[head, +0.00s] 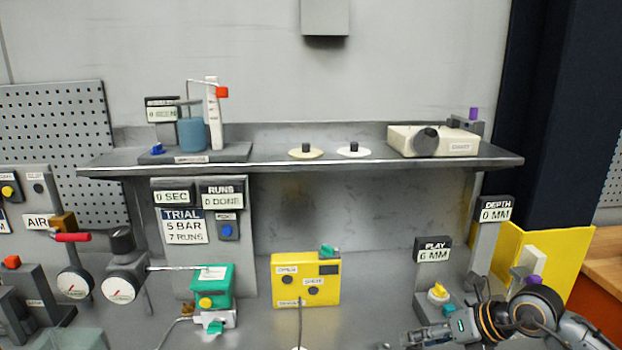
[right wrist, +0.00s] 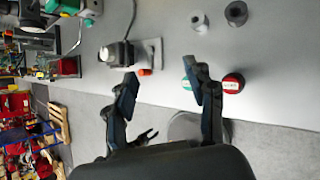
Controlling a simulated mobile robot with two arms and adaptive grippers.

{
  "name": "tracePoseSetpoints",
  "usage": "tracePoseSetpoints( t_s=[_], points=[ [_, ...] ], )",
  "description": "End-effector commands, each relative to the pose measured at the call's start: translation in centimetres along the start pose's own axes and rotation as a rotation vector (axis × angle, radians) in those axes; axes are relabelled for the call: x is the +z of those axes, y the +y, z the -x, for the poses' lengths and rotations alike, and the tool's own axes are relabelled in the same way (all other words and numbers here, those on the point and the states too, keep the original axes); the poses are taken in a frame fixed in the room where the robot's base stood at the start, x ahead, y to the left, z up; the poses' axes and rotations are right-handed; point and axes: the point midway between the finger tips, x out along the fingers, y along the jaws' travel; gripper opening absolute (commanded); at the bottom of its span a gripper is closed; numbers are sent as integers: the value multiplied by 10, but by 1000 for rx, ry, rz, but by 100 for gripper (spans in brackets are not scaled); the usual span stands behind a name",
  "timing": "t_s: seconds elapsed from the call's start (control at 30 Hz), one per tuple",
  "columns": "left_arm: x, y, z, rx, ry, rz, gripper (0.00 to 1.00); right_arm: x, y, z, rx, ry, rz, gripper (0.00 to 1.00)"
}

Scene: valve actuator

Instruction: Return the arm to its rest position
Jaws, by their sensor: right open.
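My right arm (head: 540,308) comes in at the lower right of the head view, in front of the yellow panel. Its gripper (head: 428,337) points left, low in front of the PLAY display. In the right wrist view the two dark fingers of the gripper (right wrist: 160,78) stand apart with nothing between them. Below them is grey surface, with a small dark device on a plate (right wrist: 122,53) and a red-topped knob (right wrist: 232,83) close by. My left gripper is in neither view.
A grey shelf (head: 340,163) spans the bench above the arm. The PLAY display (head: 433,250) and DEPTH display (head: 495,209) stand close to the arm. A yellow box (head: 306,290) and a green actuator (head: 212,282) stand further left.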

Motion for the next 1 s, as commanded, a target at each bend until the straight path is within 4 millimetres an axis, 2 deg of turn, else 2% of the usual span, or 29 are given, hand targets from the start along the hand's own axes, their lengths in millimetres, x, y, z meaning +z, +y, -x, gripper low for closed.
tracePoseSetpoints(
  t_s=[0.1, 0.17, 0.23, 0.3, 0.4, 0.47, 0.53, 0.67, 0.77, 0.83, 0.9, 1.0],
  points=[
    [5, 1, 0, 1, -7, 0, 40, -1, 63, -18, 238, -94, -60, 55],
    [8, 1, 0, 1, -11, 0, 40, 2, 100, -20, 386, -168, -122, 55],
    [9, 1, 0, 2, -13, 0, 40, 11, 138, -13, 561, -270, -233, 55],
    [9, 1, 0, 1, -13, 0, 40, 22, 163, 1, 713, -382, -371, 55],
    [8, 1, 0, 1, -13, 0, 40, 38, 172, 25, 880, -544, -615, 55],
    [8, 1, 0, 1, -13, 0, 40, 45, 164, 38, 948, -640, -784, 55],
    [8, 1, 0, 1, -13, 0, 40, 48, 144, 49, 994, -747, -998, 55],
    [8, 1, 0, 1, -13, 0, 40, 29, 86, 53, 975, -924, -1432, 55],
    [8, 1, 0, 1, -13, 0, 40, -12, 39, 41, 863, -1023, -1779, 55],
    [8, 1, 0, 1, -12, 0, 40, -52, 12, 29, 736, -1066, -2020, 55],
    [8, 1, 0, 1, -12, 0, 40, -101, -7, 16, 576, -1083, -2243, 55],
    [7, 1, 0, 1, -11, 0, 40, -164, -16, 2, 344, -1066, -2487, 55]
  ],
)
